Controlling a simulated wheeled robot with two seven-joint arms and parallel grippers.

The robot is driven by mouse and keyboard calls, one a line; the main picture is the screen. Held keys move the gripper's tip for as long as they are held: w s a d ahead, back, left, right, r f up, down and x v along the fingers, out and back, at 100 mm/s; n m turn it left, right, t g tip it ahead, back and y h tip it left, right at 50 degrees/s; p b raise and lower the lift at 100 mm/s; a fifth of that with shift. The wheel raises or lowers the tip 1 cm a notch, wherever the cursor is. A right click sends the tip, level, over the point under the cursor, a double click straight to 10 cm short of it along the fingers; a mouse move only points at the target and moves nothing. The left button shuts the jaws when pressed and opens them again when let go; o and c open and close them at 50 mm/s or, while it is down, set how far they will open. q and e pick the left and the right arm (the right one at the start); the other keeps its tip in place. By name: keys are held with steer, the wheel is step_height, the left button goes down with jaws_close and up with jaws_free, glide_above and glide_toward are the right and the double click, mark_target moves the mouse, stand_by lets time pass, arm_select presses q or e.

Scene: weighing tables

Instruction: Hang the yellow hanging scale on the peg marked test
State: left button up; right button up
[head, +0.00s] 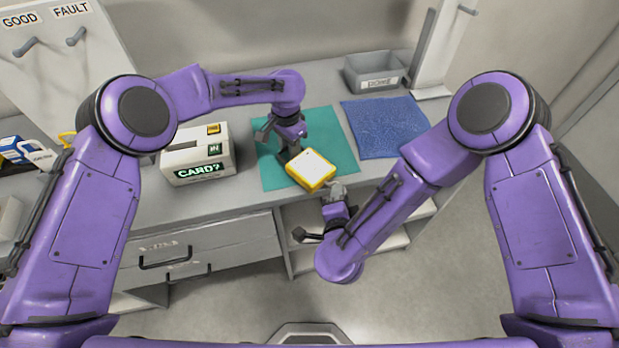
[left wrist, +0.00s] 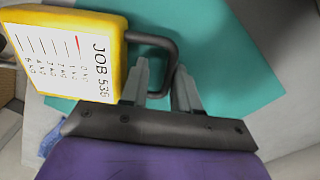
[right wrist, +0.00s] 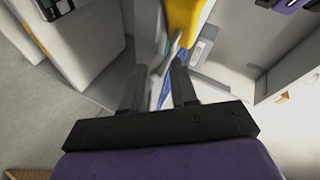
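The scale is held at the front edge of the teal mat. My right gripper (head: 335,192) is just below and right of the scale, its fingers apart (right wrist: 157,85). The scale's yellow edge (right wrist: 185,18) shows beyond them. A peg (head: 467,10) is on the grey upright at top right; no test label is visible.
The teal mat (head: 340,122) lies on the bench, with a blue cloth (head: 385,127) to its right. A grey bin (head: 374,72) is behind. Pegs labelled GOOD (head: 26,46) and FAULT (head: 76,36) are at top left.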

arm_select(q)
steer(key=shift+s+a+r, duration=0.1)
steer(key=shift+s+r, duration=0.3)
steer(key=shift+r, duration=0.15)
steer(key=shift+w, duration=0.3)
step_height(320, 180, up, 12)
steer(key=shift+s, duration=0.25)
arm_select(e)
steer(key=v, duration=0.8)
steer(key=shift+s, duration=0.2)
steer(key=shift+d, duration=0.2)
